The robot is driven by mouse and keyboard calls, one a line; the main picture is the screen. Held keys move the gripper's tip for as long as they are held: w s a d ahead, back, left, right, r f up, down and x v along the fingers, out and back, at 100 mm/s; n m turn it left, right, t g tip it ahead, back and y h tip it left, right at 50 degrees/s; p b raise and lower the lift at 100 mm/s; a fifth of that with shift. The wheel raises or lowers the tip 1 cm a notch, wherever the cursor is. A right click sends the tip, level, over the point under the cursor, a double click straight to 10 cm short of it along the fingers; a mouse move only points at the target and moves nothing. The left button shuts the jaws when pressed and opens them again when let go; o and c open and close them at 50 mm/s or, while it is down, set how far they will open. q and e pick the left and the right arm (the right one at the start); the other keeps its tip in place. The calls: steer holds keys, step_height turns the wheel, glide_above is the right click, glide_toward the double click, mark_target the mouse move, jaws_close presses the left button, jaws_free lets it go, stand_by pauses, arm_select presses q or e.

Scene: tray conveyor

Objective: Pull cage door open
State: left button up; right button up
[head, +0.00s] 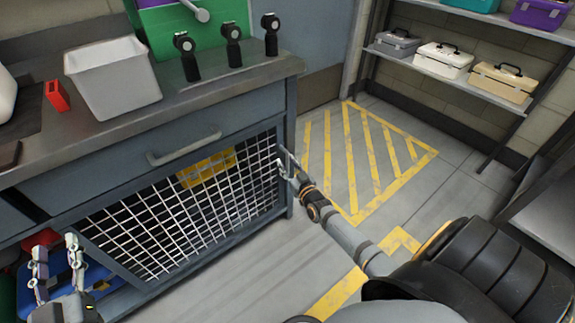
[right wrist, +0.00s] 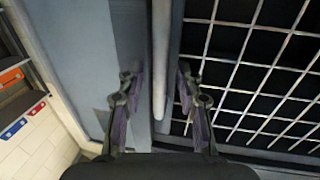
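The cage door (head: 190,205) is a wire-mesh panel in a blue-grey frame under the counter. A yellow plate (head: 207,167) shows at its top. Its right edge appears to sit against the cabinet post. My right gripper (head: 287,166) is at that edge. In the right wrist view the door's mesh (right wrist: 255,70) is on the right, and a pale upright handle bar (right wrist: 160,60) stands between the two open fingers of my right gripper (right wrist: 158,80). Gaps show on both sides of the bar. My left gripper (head: 57,256) is open and empty at the lower left.
A drawer with a handle (head: 184,150) is above the door. The counter holds a grey bin (head: 113,78), a red item (head: 57,96) and several black tools. A blue crate (head: 100,278) is at lower left. The hatched floor (head: 365,150) is clear.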

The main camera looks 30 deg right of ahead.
jaws_close()
stand_by(0.6)
